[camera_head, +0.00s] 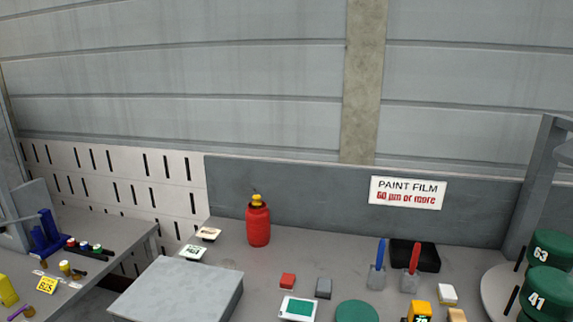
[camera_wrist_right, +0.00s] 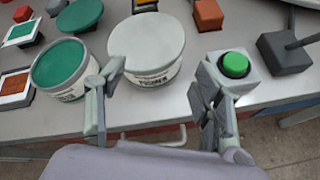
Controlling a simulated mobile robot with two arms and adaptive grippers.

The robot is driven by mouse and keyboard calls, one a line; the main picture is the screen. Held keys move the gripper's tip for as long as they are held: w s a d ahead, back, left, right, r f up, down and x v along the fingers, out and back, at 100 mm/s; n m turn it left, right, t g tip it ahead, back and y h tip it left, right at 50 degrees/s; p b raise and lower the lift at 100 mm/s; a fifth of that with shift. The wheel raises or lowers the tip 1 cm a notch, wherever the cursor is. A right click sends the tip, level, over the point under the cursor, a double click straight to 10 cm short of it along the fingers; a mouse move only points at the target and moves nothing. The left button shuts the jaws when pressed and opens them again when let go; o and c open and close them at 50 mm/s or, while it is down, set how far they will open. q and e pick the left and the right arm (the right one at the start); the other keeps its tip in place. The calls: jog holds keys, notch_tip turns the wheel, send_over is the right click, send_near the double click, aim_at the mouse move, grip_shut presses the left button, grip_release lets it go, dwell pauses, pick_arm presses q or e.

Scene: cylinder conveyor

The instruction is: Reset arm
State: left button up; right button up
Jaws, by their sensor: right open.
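My right gripper (camera_wrist_right: 160,108) shows in the right wrist view with its two fingers spread wide, open and empty. It is over the front edge of the table. A white-lidded can (camera_wrist_right: 150,45) stands beyond the fingers, between them in the picture. A can with a green top (camera_wrist_right: 60,65) stands to the left of the left finger. A green button on a white box (camera_wrist_right: 234,65) is just behind the right finger, which partly covers the box. Neither gripper shows in the head view.
The head view shows a grey table (camera_head: 215,240) with a red bottle (camera_head: 258,222), a flat grey box (camera_head: 180,290), small blocks and brush-like tools. Green cylinders marked 63 (camera_head: 552,248) and 41 (camera_head: 547,291) stand at the right. A sign (camera_head: 407,192) hangs behind.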

jog(key=s+a+f+m+g+y, duration=0.2)
jog(key=s+a+f+m+g, duration=0.4)
jog(key=m, duration=0.7)
jog(key=s+a+f+m+g+y, duration=0.2)
jog(key=s+a+m, duration=0.2)
jog(key=s+m, duration=0.7)
notch_tip(320, 180, down, 24)
jog(key=w+m+g, duration=0.1)
jog(key=w+m, duration=0.1)
jog(key=s+f, duration=0.3)
jog(key=f, duration=0.2)
jog(key=s+d+f+g, duration=0.1)
jog(key=s+f, duration=0.3)
jog(key=f, duration=0.2)
jog(key=shift+d+f, duration=0.25)
jog(key=shift+g, duration=0.3)
jog(key=s+f, duration=0.2)
jog(key=s, duration=0.1)
jog(key=s+d+f, duration=0.1)
jog(key=s+f, duration=0.1)
jog(key=s, duration=0.2)
jog(key=s+d+f, duration=0.1)
jog(key=s+f, duration=0.1)
jog(key=s, duration=0.1)
jog(key=shift+s+f, duration=0.15)
jog(key=shift+f, duration=0.15)
jog(key=shift+c, duration=0.3)
